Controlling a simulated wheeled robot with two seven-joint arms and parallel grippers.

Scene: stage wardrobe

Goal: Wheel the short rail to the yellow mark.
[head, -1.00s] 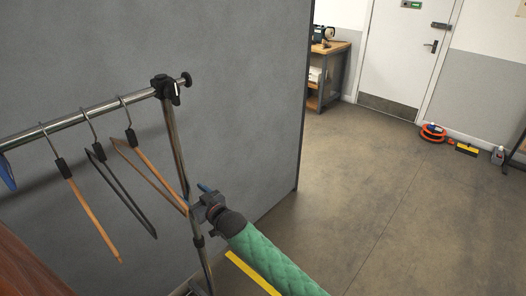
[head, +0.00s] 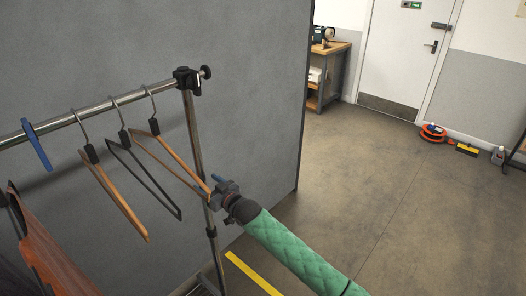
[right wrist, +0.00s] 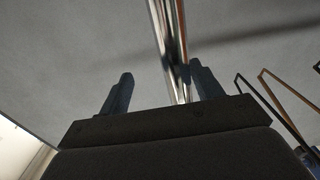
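The short rail (head: 90,112) is a chrome clothes rail along the left of the head view. Its upright post (head: 194,140) runs down to a base (head: 208,288) cut by the lower edge. The yellow mark (head: 250,272) is a strip on the floor just right of the base. My right gripper (head: 222,192) is at the post. In the right wrist view the post (right wrist: 168,40) stands between the spread fingers (right wrist: 160,92), close to the right finger, with a gap to the left one. My left gripper is not in view.
Wooden and black hangers (head: 118,195) and a blue piece (head: 37,145) hang on the rail. A grey wall panel (head: 250,80) stands behind it. An orange cable reel (head: 433,132) lies by the door (head: 405,50), near a workbench (head: 328,75).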

